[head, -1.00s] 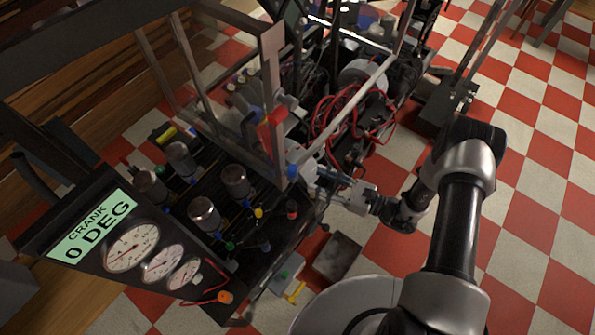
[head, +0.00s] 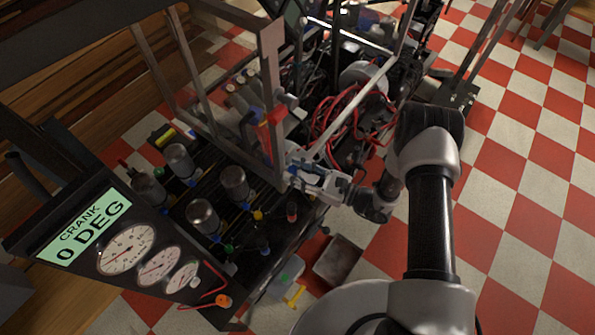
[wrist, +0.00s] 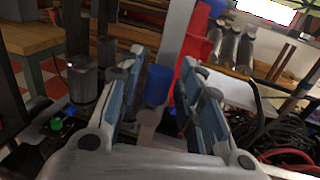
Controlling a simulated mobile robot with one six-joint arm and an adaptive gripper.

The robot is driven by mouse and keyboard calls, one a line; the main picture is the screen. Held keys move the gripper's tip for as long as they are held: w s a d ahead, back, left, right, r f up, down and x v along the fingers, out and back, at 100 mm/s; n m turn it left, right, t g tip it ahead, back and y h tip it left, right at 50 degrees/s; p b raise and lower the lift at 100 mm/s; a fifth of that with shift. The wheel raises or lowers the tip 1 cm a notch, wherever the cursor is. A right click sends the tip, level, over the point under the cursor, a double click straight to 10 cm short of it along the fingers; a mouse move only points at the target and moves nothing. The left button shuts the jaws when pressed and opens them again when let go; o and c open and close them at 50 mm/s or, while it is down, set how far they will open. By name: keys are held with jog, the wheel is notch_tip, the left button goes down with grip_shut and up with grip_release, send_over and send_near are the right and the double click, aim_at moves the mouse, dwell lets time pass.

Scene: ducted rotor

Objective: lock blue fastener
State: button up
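The blue fastener (wrist: 158,85) is a short blue cylinder at the lower corner of the metal frame. In the wrist view it stands between the two fingers of my gripper (wrist: 163,68). The fingers are apart, with a visible gap on each side of the fastener, so the gripper looks open around it and not clamped. In the head view my gripper (head: 303,176) is at the frame's lower corner and largely hides the fastener. Whether the fastener is locked cannot be told.
Metal cylinders (head: 234,183) stand to the left and red wiring (head: 345,112) lies to the right. The gauge panel (head: 125,250) reads CRANK 0 DEG. Checkered floor is open at right.

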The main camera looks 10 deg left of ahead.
grip_shut()
dwell(0.5)
